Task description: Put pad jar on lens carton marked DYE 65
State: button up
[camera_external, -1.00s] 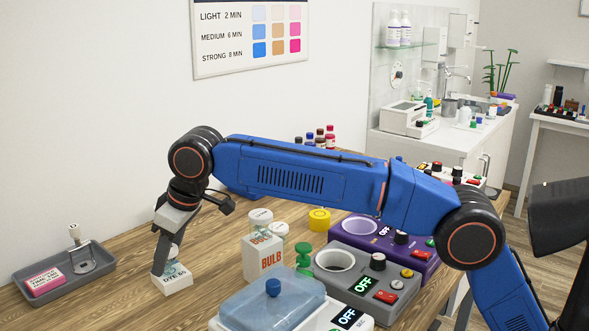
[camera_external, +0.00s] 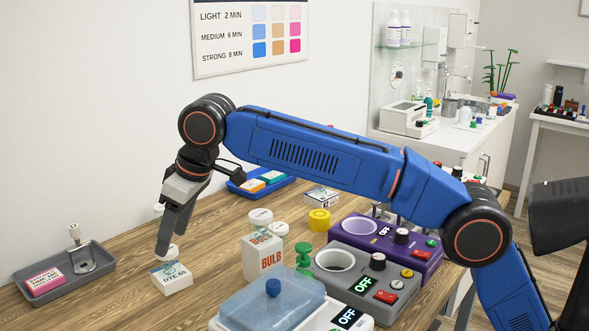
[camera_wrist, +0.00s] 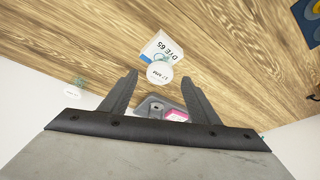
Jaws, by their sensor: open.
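The lens carton marked DYE 65 (camera_external: 176,284) lies on the wooden table at the left; it also shows in the wrist view (camera_wrist: 153,46). A small white-lidded jar (camera_external: 173,254) with a teal label appears to stand upright on it. Its round lid (camera_wrist: 159,74) reads roughly "17 MM" in the wrist view. Whether its label says pad is too small to tell. My gripper (camera_external: 163,250) is open and empty, with its fingertips just above and behind the jar. In the wrist view the fingers (camera_wrist: 160,78) point toward the lid from either side, apart from it.
A grey tray (camera_external: 88,284) with a pink box stands at the left. A BULB carton (camera_external: 262,259), white-lidded jars (camera_external: 260,216), a yellow tub (camera_external: 319,219) and devices marked OFF (camera_external: 388,288) crowd the right. A blue tray (camera_external: 245,191) lies behind. Bare table surrounds the DYE 65 carton.

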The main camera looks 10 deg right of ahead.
jog(key=shift+v, duration=2.7)
